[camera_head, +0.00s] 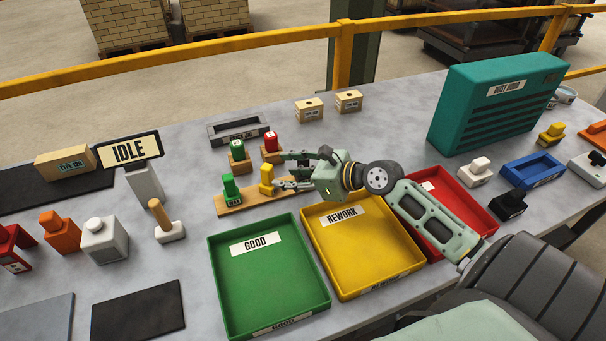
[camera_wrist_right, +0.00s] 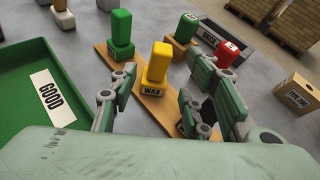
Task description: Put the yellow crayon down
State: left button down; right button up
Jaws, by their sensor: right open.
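The yellow crayon (camera_head: 266,178) stands upright on a long wooden board (camera_head: 249,200). In the right wrist view the yellow crayon (camera_wrist_right: 158,66) rises from a base marked WAX. My right gripper (camera_head: 284,170) is open and reaches in from the right. In the wrist view its fingers (camera_wrist_right: 160,88) are spread on either side of the crayon, with visible gaps. A green crayon (camera_head: 230,188) stands on the same board, left of the yellow one. My left gripper is out of view.
Behind the board, a green piece (camera_head: 237,150) and a red piece (camera_head: 271,141) stand on wooden blocks. In front lie the green GOOD tray (camera_head: 214,275), yellow REWORK tray (camera_head: 318,255) and a red tray (camera_head: 484,206). A teal dust hood (camera_head: 495,105) stands at the back right.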

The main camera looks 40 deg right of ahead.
jog(key=shift+v, duration=2.45)
